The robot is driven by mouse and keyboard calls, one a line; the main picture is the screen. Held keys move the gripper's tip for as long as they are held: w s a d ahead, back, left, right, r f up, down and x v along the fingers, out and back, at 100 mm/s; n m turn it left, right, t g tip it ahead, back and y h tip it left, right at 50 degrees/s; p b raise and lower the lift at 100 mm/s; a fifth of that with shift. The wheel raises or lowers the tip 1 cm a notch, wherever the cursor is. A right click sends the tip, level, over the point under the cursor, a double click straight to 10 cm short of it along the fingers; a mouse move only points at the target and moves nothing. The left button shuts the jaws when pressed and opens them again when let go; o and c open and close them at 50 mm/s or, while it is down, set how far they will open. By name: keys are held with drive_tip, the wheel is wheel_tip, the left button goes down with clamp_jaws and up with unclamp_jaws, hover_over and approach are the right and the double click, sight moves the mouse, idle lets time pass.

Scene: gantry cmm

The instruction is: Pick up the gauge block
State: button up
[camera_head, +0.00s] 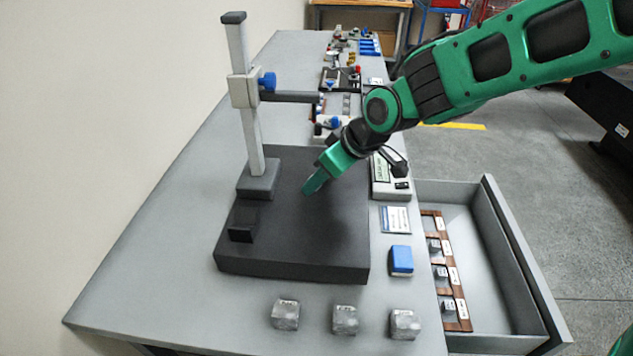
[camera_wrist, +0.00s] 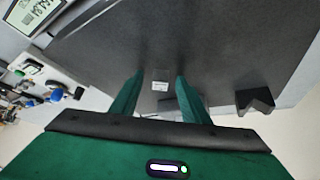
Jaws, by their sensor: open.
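A small pale rectangular piece with faint markings, which looks like the gauge block (camera_wrist: 160,86), lies on the dark surface plate (camera_wrist: 220,50) in the wrist view. It appears between my two green fingers, apart from both. My gripper (camera_wrist: 157,79) is open and empty, pointing down at the plate. In the head view my gripper (camera_head: 309,189) is over the middle of the dark surface plate (camera_head: 300,258), right of the stand; the gauge block cannot be made out there. How high the fingertips are above it is hard to tell.
A height stand (camera_head: 248,110) with a horizontal arm rises left of my gripper. A black angled block (camera_head: 241,224) sits on the plate's near left. A gauge display (camera_head: 390,178), a blue box (camera_head: 401,260), metal cubes (camera_head: 345,319) and an open drawer (camera_head: 497,260) surround the plate.

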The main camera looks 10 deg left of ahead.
clamp_jaws()
idle(0.3)
